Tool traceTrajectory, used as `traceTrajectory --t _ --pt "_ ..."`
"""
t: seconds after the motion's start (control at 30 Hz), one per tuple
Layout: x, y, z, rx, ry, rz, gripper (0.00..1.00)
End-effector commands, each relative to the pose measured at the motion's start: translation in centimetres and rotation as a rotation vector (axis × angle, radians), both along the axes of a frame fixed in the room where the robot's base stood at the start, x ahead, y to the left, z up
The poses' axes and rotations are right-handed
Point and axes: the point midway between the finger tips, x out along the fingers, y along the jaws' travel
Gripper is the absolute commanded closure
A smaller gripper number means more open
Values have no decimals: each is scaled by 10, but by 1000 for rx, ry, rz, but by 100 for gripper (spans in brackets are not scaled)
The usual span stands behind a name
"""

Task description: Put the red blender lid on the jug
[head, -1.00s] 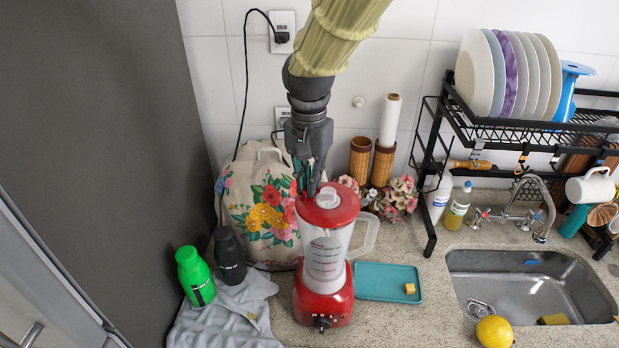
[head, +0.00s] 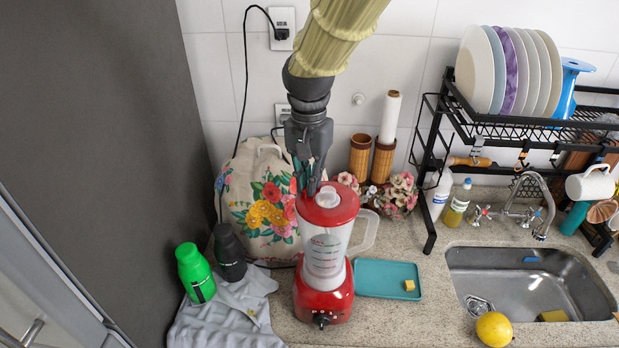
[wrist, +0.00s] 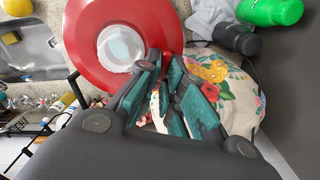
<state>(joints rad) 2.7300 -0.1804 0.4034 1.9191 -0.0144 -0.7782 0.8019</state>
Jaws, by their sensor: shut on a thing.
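The red blender lid (head: 344,212), with a pale cap in its middle, is at the mouth of the clear jug (head: 325,257). The jug stands upright on its red base, its handle to the right. My gripper (head: 309,186) points down at the lid's back left edge and is shut on it. In the wrist view the lid (wrist: 84,42) fills the upper left, with my fingertips (wrist: 167,62) at its rim. The lid hides the jug's mouth there. I cannot tell whether the lid is fully seated or slightly above the rim.
A flowered cover (head: 262,205) stands close behind left. Green (head: 195,273) and black (head: 229,252) bottles are at left on a grey cloth. A teal tray (head: 388,281) lies right of the blender. The dish rack (head: 430,185) and sink (head: 530,280) are farther right.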

Motion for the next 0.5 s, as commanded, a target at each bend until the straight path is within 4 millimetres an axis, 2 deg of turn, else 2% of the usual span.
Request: traceTrajectory --t 0.43,0.5 --pt "0 0 -3 0 0 0 100" --pt "0 0 -3 0 0 0 82"
